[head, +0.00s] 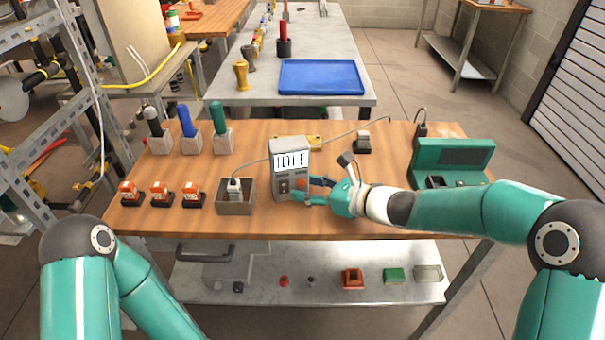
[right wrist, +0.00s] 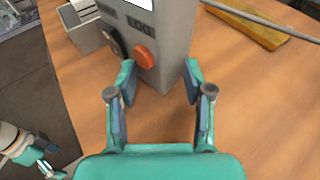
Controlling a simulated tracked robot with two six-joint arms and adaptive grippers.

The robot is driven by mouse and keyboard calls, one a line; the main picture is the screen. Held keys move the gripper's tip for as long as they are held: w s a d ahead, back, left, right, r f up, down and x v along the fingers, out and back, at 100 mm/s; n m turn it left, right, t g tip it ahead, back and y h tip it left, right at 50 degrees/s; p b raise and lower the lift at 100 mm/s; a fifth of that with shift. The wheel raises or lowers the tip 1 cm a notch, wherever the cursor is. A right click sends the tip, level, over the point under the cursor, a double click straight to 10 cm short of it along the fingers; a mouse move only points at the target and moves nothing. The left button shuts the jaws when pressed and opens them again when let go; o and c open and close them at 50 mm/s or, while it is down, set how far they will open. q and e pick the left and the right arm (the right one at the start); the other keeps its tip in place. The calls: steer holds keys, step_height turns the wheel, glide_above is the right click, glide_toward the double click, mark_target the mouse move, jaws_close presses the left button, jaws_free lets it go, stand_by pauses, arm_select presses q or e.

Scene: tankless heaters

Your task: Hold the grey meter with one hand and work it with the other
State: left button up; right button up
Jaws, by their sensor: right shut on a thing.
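The grey meter (head: 291,148) stands upright on the wooden table, with a lit screen, a dark dial and an orange button on its front. My right gripper (head: 309,191) is at the meter's lower right side. In the right wrist view its two fingers (right wrist: 160,85) are shut on the meter's lower body (right wrist: 170,50), one finger close to the orange button (right wrist: 144,57). My left gripper is out of the head view.
A grey open box (head: 236,209) with a cabled probe is left of the meter. Orange switches (head: 161,195) and handled blocks (head: 188,143) stand farther left. A green case (head: 452,155) is at the right. A yellow block (right wrist: 250,27) lies behind the meter.

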jaws_close()
steer(key=c, duration=0.6)
jaws_free()
steer(key=o, duration=1.5)
